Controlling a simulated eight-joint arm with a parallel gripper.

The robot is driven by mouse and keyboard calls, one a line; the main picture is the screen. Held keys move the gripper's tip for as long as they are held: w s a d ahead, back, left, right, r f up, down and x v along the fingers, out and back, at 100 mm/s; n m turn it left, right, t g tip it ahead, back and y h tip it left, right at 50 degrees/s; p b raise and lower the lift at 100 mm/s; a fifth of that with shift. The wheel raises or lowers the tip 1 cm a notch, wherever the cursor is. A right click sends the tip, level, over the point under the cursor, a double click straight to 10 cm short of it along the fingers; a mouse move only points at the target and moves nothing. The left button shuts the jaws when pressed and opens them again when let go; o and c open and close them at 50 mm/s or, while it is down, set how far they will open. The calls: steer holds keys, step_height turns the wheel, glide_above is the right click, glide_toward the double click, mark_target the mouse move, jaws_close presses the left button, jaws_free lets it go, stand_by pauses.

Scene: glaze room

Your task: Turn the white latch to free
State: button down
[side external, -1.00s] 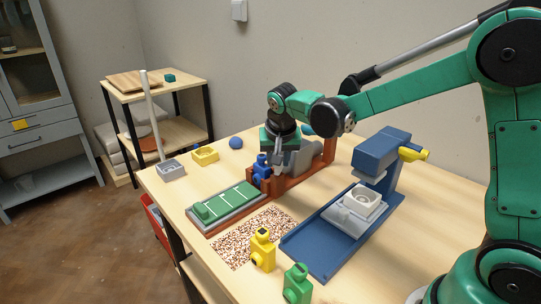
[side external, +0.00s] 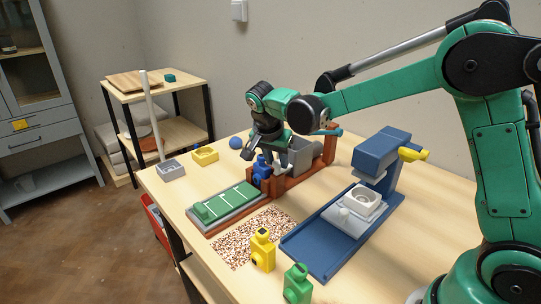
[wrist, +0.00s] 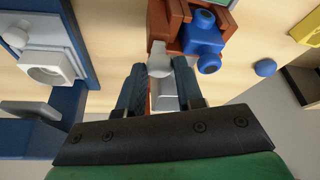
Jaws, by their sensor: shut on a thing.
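The white latch (wrist: 158,62) is a small pale piece beside the red-brown holder (wrist: 170,30). In the wrist view it sits between the two dark fingers of my gripper (wrist: 160,72), which is shut on it. In the side view my gripper (side external: 265,154) is over the red-brown holder (side external: 305,178), close to the blue valve-like piece (side external: 261,170). That piece also shows in the wrist view (wrist: 202,38). The latch is hidden by my gripper in the side view, so its angle there cannot be told.
A grey bin (side external: 303,155) stands in the holder's far end. A green striped block (side external: 235,203) lies to its left. A blue press (side external: 380,150) with a white block (side external: 356,212) stands right. Yellow (side external: 262,250) and green (side external: 297,284) pieces stand in front.

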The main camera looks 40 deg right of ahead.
steer(key=c, duration=0.6)
jaws_free()
steer(key=v, duration=0.5)
steer(key=shift+a+r, duration=0.15)
steer(key=shift+r, duration=0.1)
steer(key=s+n+t+y, duration=0.1)
steer(key=s+n+t, duration=0.1)
steer(key=s+n, duration=0.2)
steer(key=s+a+n+t+y, duration=0.1)
steer(key=s+n, duration=0.4)
steer(key=s+a+f+n+t+y, duration=0.1)
steer(key=s+n+t+y, duration=0.1)
steer(key=s+n, duration=0.2)
steer(key=shift+s+a+n+t, duration=0.15)
steer(key=shift+n+t, duration=0.15)
